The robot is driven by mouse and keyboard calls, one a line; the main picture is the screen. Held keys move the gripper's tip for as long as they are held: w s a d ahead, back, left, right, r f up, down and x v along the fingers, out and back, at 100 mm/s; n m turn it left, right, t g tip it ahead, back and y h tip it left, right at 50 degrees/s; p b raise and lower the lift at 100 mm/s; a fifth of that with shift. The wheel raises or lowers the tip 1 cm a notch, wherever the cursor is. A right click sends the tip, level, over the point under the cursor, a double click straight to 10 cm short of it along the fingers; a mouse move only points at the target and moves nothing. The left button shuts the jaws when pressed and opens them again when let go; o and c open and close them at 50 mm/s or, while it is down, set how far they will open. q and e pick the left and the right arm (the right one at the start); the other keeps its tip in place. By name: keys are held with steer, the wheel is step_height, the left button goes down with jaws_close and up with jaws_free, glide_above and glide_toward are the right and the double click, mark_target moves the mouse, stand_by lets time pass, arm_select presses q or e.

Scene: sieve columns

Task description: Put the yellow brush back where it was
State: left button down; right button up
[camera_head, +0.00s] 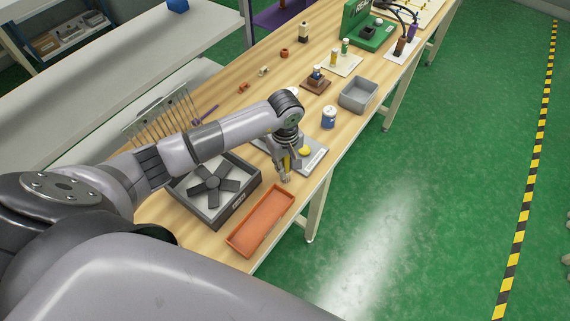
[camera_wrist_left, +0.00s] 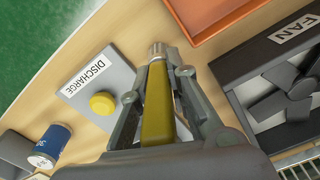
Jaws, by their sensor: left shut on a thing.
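My left gripper (camera_head: 285,166) is shut on the yellow brush (camera_wrist_left: 157,110). In the left wrist view the yellow handle lies between the fingers and the metal end (camera_wrist_left: 157,50) points away from the wrist. In the head view the brush points down, with its tip beside the near edge of the grey discharge plate (camera_head: 317,157). I cannot tell whether the tip touches anything. An orange tray (camera_head: 261,222) lies just in front of the gripper; it looks empty and also shows in the left wrist view (camera_wrist_left: 198,37). My right gripper is not in view.
A dark fan box (camera_head: 238,205) stands left of the orange tray. The discharge plate bears a yellow knob (camera_head: 305,150). A blue-and-white jar (camera_head: 329,117) and a grey bin (camera_head: 358,95) stand farther back. A comb-like metal rack (camera_head: 165,115) stands at the left.

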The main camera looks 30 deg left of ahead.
arm_select(q)
steer(key=c, duration=1.5)
jaws_free()
steer(key=shift+f, duration=0.1)
steer(key=shift+c, duration=0.2)
steer(key=shift+r, duration=0.35)
step_height(320, 180, up, 11)
steer(key=b, duration=0.2)
steer(key=shift+f+b, duration=0.2)
steer(key=shift+b, duration=0.2)
steer(key=shift+r, duration=0.55)
